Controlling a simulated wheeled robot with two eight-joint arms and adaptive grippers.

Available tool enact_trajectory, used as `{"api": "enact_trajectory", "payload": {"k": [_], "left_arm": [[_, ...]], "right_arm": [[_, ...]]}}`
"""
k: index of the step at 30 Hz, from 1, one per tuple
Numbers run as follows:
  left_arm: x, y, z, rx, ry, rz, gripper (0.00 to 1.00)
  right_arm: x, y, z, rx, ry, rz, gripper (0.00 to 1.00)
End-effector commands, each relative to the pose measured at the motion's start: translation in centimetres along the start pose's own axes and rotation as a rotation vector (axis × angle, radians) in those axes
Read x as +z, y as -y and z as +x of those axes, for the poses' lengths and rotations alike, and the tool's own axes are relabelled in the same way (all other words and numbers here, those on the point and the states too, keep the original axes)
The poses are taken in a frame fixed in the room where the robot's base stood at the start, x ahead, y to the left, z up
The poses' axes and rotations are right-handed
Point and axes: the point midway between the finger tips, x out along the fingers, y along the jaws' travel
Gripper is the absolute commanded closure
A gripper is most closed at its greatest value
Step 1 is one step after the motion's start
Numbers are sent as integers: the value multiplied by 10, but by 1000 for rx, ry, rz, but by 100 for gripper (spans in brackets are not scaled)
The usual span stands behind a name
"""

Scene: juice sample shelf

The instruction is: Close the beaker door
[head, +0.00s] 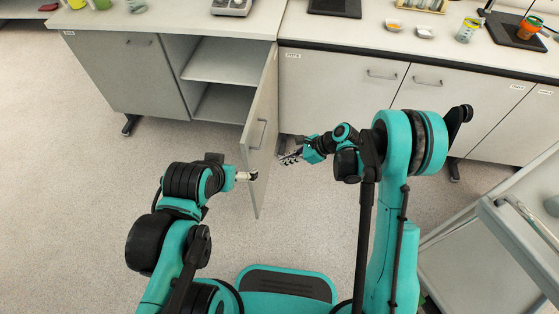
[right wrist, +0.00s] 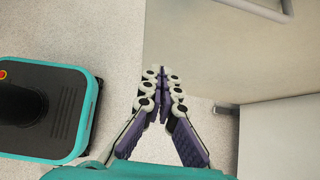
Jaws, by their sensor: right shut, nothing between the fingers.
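The beaker door (head: 262,130) is a pale grey cabinet door standing open, out from the right side of a cabinet with an empty-looking shelf (head: 222,62). Its bar handle (head: 263,134) is on the right face. My right gripper (head: 284,159) is just right of the door, shut and empty. In the right wrist view its fingers (right wrist: 160,76) are together in front of the door panel (right wrist: 220,55), with the handle (right wrist: 258,8) at the top; contact cannot be told. My left gripper (head: 248,176) is at the door's left side near its free edge; its jaws are too small to read.
Closed cabinets (head: 340,83) with bar handles stand right of the door, and another closed front (head: 125,72) is to its left. A grey cart (head: 490,235) is at the lower right. The floor (head: 75,190) at left is clear. Counter items are above.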

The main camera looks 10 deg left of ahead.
Motion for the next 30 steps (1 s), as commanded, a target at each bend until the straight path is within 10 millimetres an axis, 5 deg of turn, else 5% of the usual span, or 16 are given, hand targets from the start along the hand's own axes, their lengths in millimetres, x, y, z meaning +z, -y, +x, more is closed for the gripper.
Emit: {"api": "enact_trajectory", "payload": {"k": [12, 21, 30], "left_arm": [[21, 0, 30, 0, 0, 0, 4], [27, 0, 38, 0, 0, 0, 4], [27, 0, 37, 0, 0, 0, 4]], "right_arm": [[-1, 0, 89, 0, 0, -3, 100], [26, 0, 109, -1, -2, -3, 100], [28, 0, 110, -2, -1, -2, 100]]}}
